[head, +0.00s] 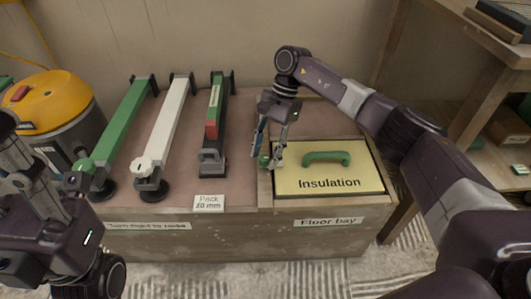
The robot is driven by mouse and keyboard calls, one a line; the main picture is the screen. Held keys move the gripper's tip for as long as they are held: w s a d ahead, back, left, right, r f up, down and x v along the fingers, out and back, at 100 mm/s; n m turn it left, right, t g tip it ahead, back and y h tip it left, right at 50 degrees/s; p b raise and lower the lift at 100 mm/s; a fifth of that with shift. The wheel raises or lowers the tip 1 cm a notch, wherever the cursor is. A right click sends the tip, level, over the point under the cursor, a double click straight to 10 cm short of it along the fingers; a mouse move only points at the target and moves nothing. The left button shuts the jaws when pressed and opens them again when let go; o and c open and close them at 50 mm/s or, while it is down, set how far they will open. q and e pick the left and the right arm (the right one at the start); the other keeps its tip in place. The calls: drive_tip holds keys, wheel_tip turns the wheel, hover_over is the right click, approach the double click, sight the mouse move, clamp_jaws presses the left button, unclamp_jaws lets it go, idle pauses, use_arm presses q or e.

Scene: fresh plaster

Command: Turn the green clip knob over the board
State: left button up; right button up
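The board (330,172) is a pale yellow panel marked "Insulation" with a green handle (326,158), lying flat in the right bay of the wooden bench. The green clip knob (264,161) is small and sits at the board's left edge, partly hidden by my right gripper. My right gripper (268,157) points down with its fingertips at this knob, one on either side. I cannot tell whether they press on it. My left gripper (20,165) is at the left edge of the picture, away from the board; its fingers are partly cut off.
A green clamp (122,122), a white clamp (166,125) and a dark clamp with a green and red bar (214,120) lie left of the board. A "Pack 20 mm" card (209,203) is at the front. A yellow-topped drum (52,105) stands left; shelving (480,45) stands right.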

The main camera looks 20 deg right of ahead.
drive_tip(key=shift+r, duration=0.1)
drive_tip(key=v, duration=1.1)
drive_tip(key=shift+d+r, duration=0.2)
drive_tip(key=shift+r, duration=0.15)
drive_tip(key=shift+f, duration=0.1)
